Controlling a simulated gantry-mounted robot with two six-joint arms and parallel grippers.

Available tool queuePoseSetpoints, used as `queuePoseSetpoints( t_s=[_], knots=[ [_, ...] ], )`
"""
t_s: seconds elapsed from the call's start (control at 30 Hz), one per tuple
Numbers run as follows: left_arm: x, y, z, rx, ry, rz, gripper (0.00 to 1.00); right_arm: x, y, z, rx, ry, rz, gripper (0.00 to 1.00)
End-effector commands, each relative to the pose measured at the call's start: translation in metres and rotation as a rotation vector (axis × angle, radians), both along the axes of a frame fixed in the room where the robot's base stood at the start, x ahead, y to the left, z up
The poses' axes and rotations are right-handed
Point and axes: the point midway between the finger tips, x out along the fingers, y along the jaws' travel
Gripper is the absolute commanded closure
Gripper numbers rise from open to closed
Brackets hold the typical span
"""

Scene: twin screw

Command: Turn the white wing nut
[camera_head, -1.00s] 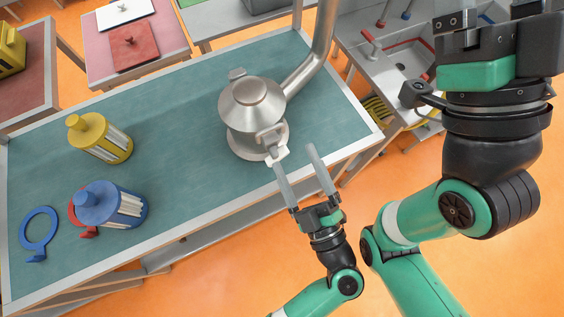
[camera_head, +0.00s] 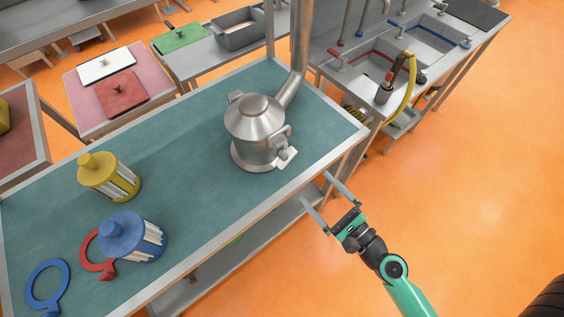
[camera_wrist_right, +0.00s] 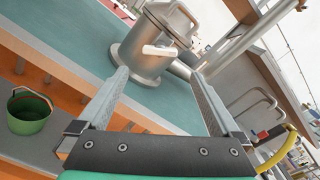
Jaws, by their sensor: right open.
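The white wing nut (camera_head: 287,158) sits on the front side of a metal pot-like vessel (camera_head: 254,118) on the teal table. It also shows in the right wrist view as a white bar (camera_wrist_right: 160,50) on the vessel's near side. My right gripper (camera_head: 315,188) is open and empty, with its two long fingers pointing toward the table edge and vessel. It is apart from the wing nut, to the lower right of it. In the right wrist view the wing nut lies between and beyond the fingertips (camera_wrist_right: 158,77). My left gripper is not in view.
A yellow canister (camera_head: 108,180), a blue canister (camera_head: 132,238), a red ring (camera_head: 92,255) and a blue ring (camera_head: 47,287) are on the table's left part. A pipe (camera_head: 299,50) rises behind the vessel. A sink unit (camera_head: 400,60) stands behind right.

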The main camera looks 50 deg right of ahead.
Motion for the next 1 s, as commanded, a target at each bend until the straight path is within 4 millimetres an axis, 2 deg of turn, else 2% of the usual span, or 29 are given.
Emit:
queuePoseSetpoints(
  t_s=[0.17,0.3,0.53,0.7,0.9,0.93,1.0],
  knots=[
    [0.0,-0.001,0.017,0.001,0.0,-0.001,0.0,0.027,-0.002,0.007,-0.004,-0.004,0.004,0.0],
    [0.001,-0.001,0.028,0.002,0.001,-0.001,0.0,0.059,-0.006,0.007,-0.005,-0.004,0.004,0.0],
    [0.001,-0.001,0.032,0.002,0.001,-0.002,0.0,0.102,-0.012,0.003,-0.005,-0.003,0.004,0.0],
    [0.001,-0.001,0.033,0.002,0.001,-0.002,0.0,0.113,-0.013,0.002,-0.005,-0.001,0.004,0.0],
    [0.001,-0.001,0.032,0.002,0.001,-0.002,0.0,0.113,-0.014,0.001,-0.005,-0.001,0.004,0.0],
    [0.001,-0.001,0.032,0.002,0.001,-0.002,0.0,0.113,-0.013,0.001,-0.005,-0.001,0.004,0.02],
    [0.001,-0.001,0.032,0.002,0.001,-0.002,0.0,0.113,-0.013,0.001,-0.006,-0.001,0.004,0.14]
  ],
)
